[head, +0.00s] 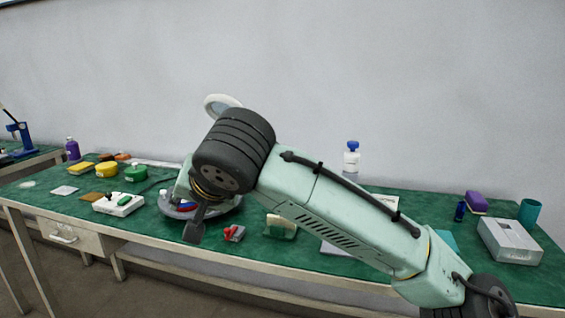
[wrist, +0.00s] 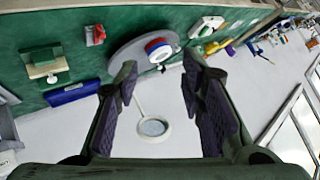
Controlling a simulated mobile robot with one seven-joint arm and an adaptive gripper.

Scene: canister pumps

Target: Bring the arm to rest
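My arm stretches across the middle of the head view, over the green-topped bench (head: 290,255). Its far end bends down near a grey round tray (head: 232,213). The dark piece hanging below the far end may be part of my gripper; the head view does not show its fingers clearly. In the wrist view my gripper (wrist: 160,72) has its two dark fingers well apart. Nothing is between the pads; the wall and a white ring show beyond the gap. The grey round tray also shows in the wrist view (wrist: 128,60), bearing a white, red and blue item (wrist: 158,48).
A white bottle with a blue cap (head: 352,160) stands behind my arm. A white ring-shaped lamp head (head: 213,102) rises behind the arm's far end. A grey box (head: 510,241) and a teal cup (head: 530,211) stand at right. Yellow (head: 106,170) and green tubs (head: 135,173) stand at left.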

